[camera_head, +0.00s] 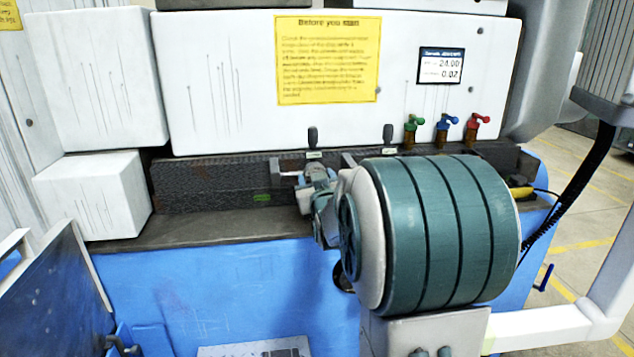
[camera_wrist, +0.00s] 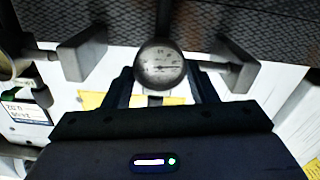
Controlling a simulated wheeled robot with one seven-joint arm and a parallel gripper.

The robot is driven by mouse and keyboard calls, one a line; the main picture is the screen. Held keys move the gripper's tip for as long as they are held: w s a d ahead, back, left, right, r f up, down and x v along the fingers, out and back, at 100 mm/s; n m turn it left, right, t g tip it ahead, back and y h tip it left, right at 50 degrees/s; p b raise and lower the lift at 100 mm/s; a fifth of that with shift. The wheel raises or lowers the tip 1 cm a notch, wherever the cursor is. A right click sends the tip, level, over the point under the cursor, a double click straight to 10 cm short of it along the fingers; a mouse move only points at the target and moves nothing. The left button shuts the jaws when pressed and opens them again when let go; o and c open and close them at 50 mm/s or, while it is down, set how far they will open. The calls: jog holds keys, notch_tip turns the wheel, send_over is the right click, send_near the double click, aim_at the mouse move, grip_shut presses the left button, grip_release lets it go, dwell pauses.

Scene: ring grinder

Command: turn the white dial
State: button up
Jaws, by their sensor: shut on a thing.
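The white dial (camera_wrist: 160,62) shows in the wrist view as a round pale-grey face with fine dark markings and a dark line. My gripper (camera_wrist: 160,78) has one dark finger on each side of the dial and is shut on it. The exact contact is hard to make out in the dark picture. In the head view, a small grey assembly sits in front of the dark textured strip (camera_head: 215,185), left of a large teal cylinder. I cannot pick out the dial or my fingers there.
Grey blocks (camera_wrist: 82,52) (camera_wrist: 240,70) stand left and right of the dial. The teal banded cylinder (camera_head: 440,235) fills the front. Green, blue and red valves (camera_head: 443,128), a small display (camera_head: 441,66) and a yellow notice (camera_head: 328,60) are on the white panel.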

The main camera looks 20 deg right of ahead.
jog(key=shift+a+f+n+b, duration=0.1)
jog(key=shift+f+n+b, duration=0.05)
jog(key=shift+n+b, duration=4.9)
jog(key=shift+f+n+b, duration=0.1)
jog(key=shift+n+b, duration=4.15)
jog(key=shift+b, duration=1.6)
jog(key=o, duration=1)
